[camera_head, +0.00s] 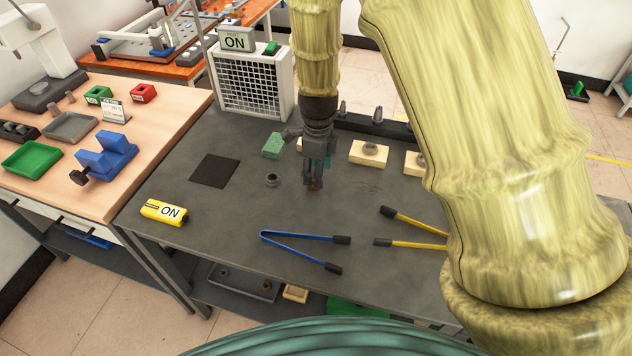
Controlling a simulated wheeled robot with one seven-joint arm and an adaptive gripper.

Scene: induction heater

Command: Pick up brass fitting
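My gripper (314,185) points down over the middle of the dark grey table. A small brownish, brass-coloured piece shows between its fingertips, low and close to the tabletop. It looks like the brass fitting (315,188), but the fingers hide most of it. I cannot tell whether the fingers touch it or are closed on it, nor whether it rests on the table.
A dark ring-shaped part (271,180) stands just left of my gripper. Blue tongs (298,248) and yellow tongs (412,243) lie in front. Wooden blocks (369,153), a green block (273,146) and a heater box (252,84) stand behind.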

